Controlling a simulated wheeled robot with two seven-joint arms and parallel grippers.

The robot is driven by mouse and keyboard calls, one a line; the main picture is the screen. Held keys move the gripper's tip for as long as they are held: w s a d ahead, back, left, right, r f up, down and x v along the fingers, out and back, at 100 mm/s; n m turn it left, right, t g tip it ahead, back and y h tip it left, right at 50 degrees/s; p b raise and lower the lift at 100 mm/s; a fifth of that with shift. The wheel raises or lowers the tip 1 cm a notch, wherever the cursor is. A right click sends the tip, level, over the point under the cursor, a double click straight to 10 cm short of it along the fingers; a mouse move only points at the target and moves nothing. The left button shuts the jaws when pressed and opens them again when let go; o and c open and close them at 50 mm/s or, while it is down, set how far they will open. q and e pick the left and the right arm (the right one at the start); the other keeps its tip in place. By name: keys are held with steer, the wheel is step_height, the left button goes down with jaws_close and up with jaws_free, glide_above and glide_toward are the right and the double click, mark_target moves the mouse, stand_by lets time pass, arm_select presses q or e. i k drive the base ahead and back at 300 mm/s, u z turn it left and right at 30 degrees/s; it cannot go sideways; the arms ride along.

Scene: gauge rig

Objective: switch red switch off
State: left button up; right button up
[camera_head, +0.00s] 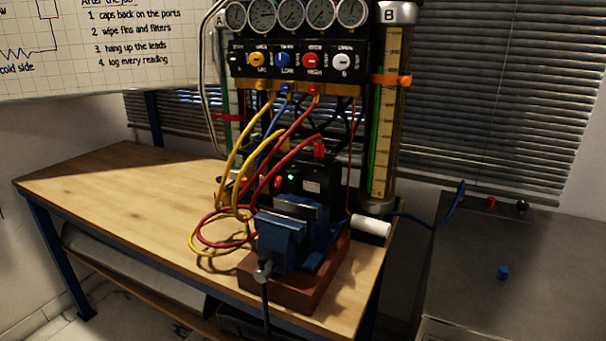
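A small black box (320,186) with a pale label sits on the wooden bench, behind a blue vise. On its left face is a small red part (279,182) that looks like the red switch; its on or off position is too small to tell. Above, the gauge rig (296,42) carries a red knob (312,61) among yellow, blue and white ones. Neither of my grippers is in view.
The blue vise (285,240) on a red-brown base stands in front of the box. Yellow, red and blue hoses loop down beside it. A white cylinder (371,227) lies at right. The bench's left side (120,185) is clear. A grey surface (530,250) at right holds a blue cap (503,272).

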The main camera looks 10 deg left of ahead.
mark_target(278, 180)
steer(key=z, duration=3.2)
steer(key=k, duration=1.25)
steer(key=u, duration=2.1)
